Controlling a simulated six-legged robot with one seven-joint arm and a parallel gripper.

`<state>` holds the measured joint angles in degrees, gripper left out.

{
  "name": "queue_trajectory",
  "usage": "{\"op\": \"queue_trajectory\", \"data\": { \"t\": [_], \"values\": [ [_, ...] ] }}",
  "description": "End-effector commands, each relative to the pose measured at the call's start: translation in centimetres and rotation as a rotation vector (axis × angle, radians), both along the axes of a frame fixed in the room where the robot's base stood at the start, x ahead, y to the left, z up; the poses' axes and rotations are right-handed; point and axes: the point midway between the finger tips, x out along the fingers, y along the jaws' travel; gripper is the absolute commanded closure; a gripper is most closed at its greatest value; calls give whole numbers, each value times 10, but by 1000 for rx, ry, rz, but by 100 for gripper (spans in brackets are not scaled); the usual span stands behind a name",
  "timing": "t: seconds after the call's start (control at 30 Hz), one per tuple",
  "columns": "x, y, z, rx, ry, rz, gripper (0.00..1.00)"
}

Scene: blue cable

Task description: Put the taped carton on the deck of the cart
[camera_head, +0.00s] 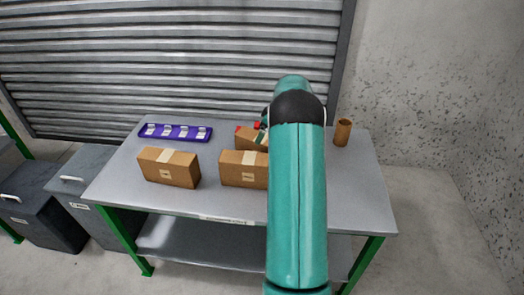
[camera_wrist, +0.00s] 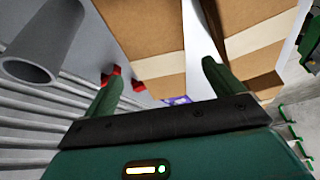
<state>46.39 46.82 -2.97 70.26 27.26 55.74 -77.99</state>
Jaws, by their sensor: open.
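I cannot tell which is the task's carton. My gripper (camera_head: 264,131) is mostly hidden behind my arm, near the back carton. In the wrist view my gripper (camera_wrist: 160,86) is open, with a carton (camera_wrist: 150,30) and a second taped carton (camera_wrist: 245,45) beyond its fingers. Contact cannot be told. I cannot make out a cart in either view.
A purple tray (camera_head: 176,132) with several pale items lies at the table's (camera_head: 225,209) back left. A brown tube (camera_head: 342,132) stands at the back right. Dark grey boxes (camera_head: 42,209) stand on the floor at left. The table's front right is bare.

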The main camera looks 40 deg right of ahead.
Motion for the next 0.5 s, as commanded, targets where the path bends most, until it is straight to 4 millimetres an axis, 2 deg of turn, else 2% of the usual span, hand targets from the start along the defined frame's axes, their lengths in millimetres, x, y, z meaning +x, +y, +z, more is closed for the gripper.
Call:
{"op": "queue_trajectory", "data": {
  "t": [0.23,0.5],
  "values": [
    [6,2,-17,2,1,0,7],
    [20,4,-54,1,0,0,7]
  ]
}}
